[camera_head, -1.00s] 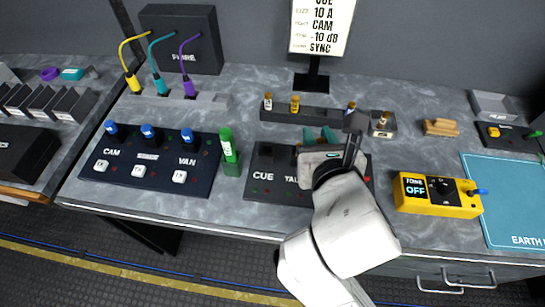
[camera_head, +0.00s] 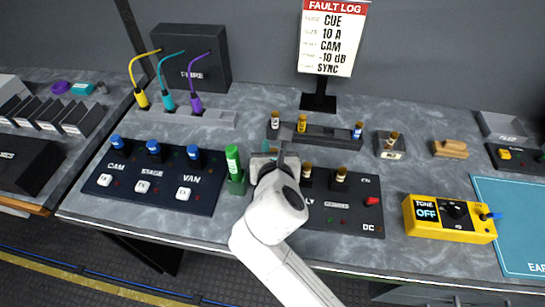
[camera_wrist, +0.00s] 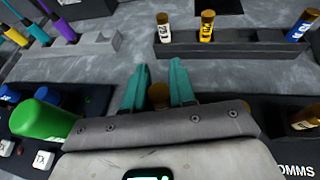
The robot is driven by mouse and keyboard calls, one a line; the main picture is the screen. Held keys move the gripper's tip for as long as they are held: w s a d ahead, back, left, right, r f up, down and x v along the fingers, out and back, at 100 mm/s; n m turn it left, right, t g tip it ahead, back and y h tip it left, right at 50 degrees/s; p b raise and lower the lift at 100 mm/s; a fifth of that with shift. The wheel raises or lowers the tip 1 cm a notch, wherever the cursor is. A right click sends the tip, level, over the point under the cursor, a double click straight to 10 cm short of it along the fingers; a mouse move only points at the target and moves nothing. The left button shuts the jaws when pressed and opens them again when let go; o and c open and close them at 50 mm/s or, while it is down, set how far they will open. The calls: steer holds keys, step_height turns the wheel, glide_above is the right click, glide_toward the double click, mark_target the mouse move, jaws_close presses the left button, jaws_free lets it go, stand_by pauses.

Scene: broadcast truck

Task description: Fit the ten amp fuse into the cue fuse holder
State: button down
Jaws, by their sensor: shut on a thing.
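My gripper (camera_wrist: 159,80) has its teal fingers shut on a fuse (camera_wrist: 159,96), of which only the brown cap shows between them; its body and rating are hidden. In the head view my gripper (camera_head: 270,156) is over the left end of the black fuse panel (camera_head: 345,222), beside the green cylinder. My arm hides the cue end of that panel, so I cannot tell whether the fuse touches the cue holder. Two brown-capped fuses stand in the panel to the right, one (camera_head: 307,174) and another (camera_head: 340,180).
Behind, a rack (camera_head: 330,138) holds white, yellow and blue fuses, with a gap before the blue one. A small tray (camera_head: 391,155) holds another fuse. The green cylinder (camera_head: 234,161) stands close left. A yellow tone box (camera_head: 425,229) is right. The fault card (camera_head: 332,38) reads CUE, 10 A.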

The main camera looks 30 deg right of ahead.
steer(key=shift+w+f, duration=0.25)
steer(key=shift+f, duration=1.5)
steer(key=shift+f, duration=0.15)
steer(key=c, duration=0.9)
jaws_free()
steer(key=shift+f, duration=0.1)
steer(key=shift+s+r, duration=0.1)
steer(key=shift+r, duration=0.2)
steer(key=v, duration=1.2)
